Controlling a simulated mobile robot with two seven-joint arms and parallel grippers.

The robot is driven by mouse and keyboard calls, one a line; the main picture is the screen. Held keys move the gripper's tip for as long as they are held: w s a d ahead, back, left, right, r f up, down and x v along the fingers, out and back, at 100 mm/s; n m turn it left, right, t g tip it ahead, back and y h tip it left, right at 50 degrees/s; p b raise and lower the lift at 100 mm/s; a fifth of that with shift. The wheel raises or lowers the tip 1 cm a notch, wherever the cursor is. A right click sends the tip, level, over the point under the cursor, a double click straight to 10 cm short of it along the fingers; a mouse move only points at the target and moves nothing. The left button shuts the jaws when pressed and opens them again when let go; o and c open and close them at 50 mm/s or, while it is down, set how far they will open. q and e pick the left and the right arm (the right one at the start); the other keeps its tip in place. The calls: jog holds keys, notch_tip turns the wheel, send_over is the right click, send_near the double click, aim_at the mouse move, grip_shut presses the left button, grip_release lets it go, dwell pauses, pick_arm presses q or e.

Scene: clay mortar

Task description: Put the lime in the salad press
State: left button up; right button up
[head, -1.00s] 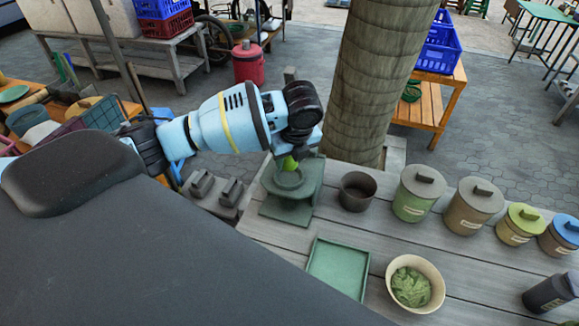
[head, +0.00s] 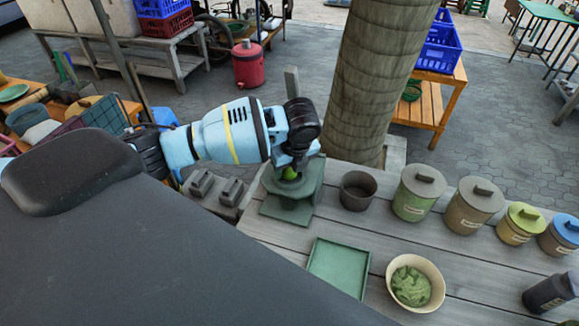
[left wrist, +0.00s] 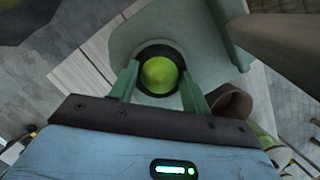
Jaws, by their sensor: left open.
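The salad press (head: 287,211) is a dark green stand at the back left of the table. The lime (left wrist: 159,74) sits in the press's round dark opening (left wrist: 147,91) in the left wrist view, and it shows as a small bright green patch in the head view (head: 290,174). My left gripper (left wrist: 161,88) is open, its green fingers on either side of the lime with gaps visible. In the head view my left gripper (head: 291,172) is right over the press and hides part of it. My right gripper is not in view.
A dark cup (head: 357,191) stands right of the press, then several lidded canisters (head: 418,194). A green tray (head: 338,267) and a bowl of green leaves (head: 414,284) are nearer the front. A thick trunk (head: 374,80) rises behind the table.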

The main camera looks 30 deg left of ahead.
pick_arm(q)
jog(key=v, duration=0.8)
